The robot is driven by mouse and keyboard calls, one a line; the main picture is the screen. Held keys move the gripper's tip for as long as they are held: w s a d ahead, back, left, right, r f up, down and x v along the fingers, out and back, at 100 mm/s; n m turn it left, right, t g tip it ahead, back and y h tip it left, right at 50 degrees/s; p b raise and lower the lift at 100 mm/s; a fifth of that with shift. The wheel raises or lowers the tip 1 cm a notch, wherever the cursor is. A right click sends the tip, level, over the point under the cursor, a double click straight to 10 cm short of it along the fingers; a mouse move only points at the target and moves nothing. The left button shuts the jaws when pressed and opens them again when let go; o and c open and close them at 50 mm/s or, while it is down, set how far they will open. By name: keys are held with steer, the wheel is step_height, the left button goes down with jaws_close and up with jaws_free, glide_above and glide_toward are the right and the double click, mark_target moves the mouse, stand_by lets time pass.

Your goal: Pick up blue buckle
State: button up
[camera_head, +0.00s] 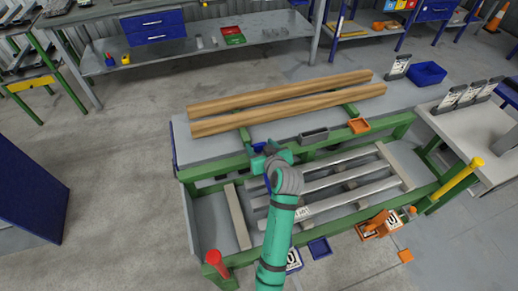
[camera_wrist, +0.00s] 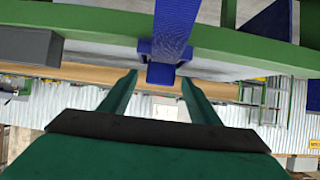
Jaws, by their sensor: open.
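My gripper (camera_wrist: 160,80) is open. Its two teal fingers point toward the buckle, with one fingertip to each side of it in the picture. I cannot tell whether the buckle is between the fingers in depth; nothing is clamped. In the head view a bit of blue (camera_head: 259,147) shows beside my gripper (camera_head: 271,155) at the green rail; my arm hides the rest.
Two wooden beams (camera_head: 285,95) lie on the grey table just beyond the green rail. Metal bars (camera_head: 340,180) lie across the frame under my arm.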

steer(key=shift+x, duration=0.9)
steer(key=c, duration=1)
steer(key=shift+a, duration=0.1)
steer(key=shift+c, duration=1.2)
